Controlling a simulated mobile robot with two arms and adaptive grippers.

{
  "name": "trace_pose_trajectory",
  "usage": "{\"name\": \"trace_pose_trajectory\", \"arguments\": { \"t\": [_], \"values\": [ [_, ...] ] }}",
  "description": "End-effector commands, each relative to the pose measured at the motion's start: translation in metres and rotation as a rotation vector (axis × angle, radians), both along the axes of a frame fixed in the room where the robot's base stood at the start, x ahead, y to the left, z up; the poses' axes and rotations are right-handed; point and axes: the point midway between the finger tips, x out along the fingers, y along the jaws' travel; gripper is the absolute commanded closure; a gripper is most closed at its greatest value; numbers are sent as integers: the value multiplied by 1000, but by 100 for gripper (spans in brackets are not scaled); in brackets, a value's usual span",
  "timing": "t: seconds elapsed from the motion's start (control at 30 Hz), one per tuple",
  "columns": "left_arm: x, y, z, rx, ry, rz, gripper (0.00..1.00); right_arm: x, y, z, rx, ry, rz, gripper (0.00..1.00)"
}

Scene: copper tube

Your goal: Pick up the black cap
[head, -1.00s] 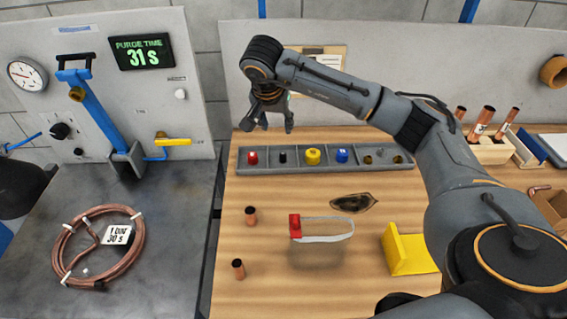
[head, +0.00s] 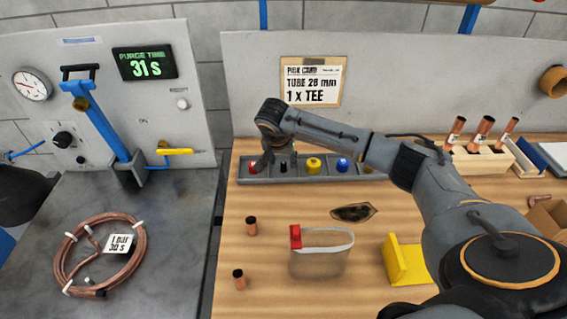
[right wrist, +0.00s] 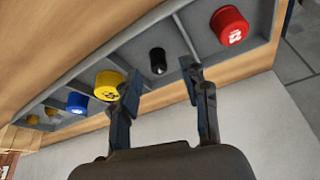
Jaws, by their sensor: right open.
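The black cap (right wrist: 158,61) stands in its own compartment of the grey tray (head: 262,180), between the red cap and the yellow cap. It also shows in the head view (head: 283,167), small and partly behind my gripper. My right gripper (right wrist: 162,78) is open and empty. In the right wrist view its two fingers point toward the black cap, one on each side of it in the picture, with a gap between. In the head view the right gripper (head: 279,164) is over the left part of the tray. My left gripper is not in view.
The red cap (right wrist: 229,25) and yellow cap (right wrist: 109,85) stand in neighbouring compartments, with the blue cap (right wrist: 77,102) farther along. Thin tray walls divide them. A clear bag with a red clip (head: 296,237) and a yellow bracket (head: 402,262) are nearer on the table.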

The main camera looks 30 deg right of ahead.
Motion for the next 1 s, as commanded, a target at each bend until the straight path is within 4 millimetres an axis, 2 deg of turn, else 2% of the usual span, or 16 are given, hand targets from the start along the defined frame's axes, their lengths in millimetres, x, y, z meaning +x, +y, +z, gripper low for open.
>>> {"name": "trace_pose_trajectory", "arguments": {
  "t": [0.03,0.2,0.47,0.6,0.67,1.0],
  "values": [
    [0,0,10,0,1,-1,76,0,-3,-5,1,6,-2,55],
    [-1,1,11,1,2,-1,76,6,-7,-23,1,0,-1,55],
    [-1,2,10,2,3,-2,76,7,-8,-26,1,-1,-1,55],
    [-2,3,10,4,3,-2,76,7,-8,-25,1,-1,-1,81],
    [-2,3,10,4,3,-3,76,7,-8,-25,1,-1,-1,91],
    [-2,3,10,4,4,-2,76,7,-8,-25,0,0,-1,92]
  ]
}}
